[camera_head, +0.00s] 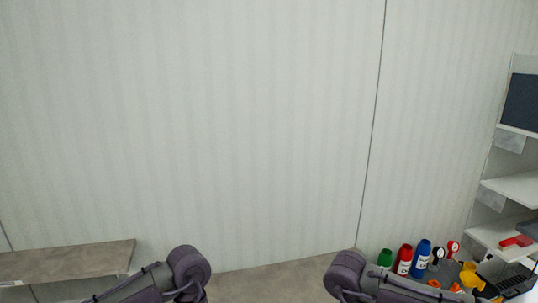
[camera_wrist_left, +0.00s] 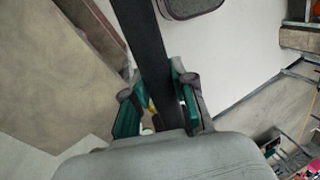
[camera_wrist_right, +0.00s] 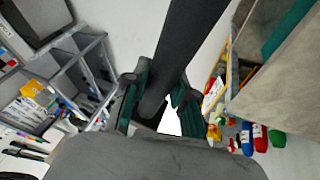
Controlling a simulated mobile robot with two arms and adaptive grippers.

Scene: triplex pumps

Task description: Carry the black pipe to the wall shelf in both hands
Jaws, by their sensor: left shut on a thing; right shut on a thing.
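The black pipe (camera_wrist_left: 150,60) runs between the green-padded fingers of my left gripper (camera_wrist_left: 158,105) in the left wrist view, and the gripper is shut on it. In the right wrist view the black pipe (camera_wrist_right: 187,45) passes between the fingers of my right gripper (camera_wrist_right: 158,100), also shut on it. In the head view only my two arms show at the bottom edge; the grippers and pipe are out of that picture. A brown-grey shelf (camera_head: 70,262) is at the lower left of the head view, and its top looks bare.
A white shelf rack (camera_head: 510,188) stands at the right. Red (camera_head: 404,260), blue (camera_head: 421,259) and green (camera_head: 385,258) bottles stand near my right arm, with yellow and orange items beside them. A pale wall (camera_head: 200,130) fills the middle.

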